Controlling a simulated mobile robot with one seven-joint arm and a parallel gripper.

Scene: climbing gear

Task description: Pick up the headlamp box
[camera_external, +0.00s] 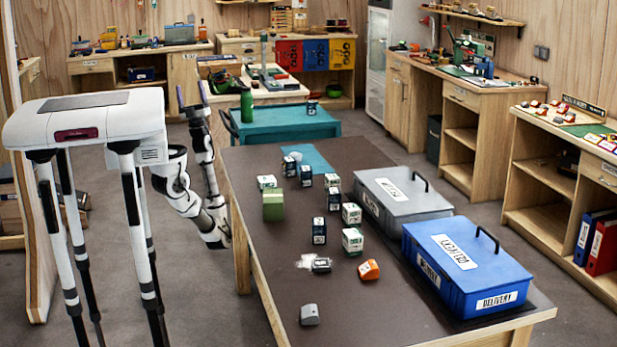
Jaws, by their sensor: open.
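Several small printed boxes stand on the dark table (250,170). Some are dark blue and white, like the one near the front (319,231); others are white and green, like the front one (352,241). Their print is too small to read, so I cannot tell which is the headlamp box. A plain green box (273,205) stands at the left of the group. My gripper (191,96) is raised at the end of my folded arm, left of the table's far end and apart from the boxes. Its fingers are spread, with nothing seen between them.
A grey case (402,212) and a blue case (463,285) with handles fill the table's right side. An orange item (369,270) and a grey item (309,315) lie nearer the front. A green bottle (246,106) stands behind, near my gripper. The table's left strip is clear.

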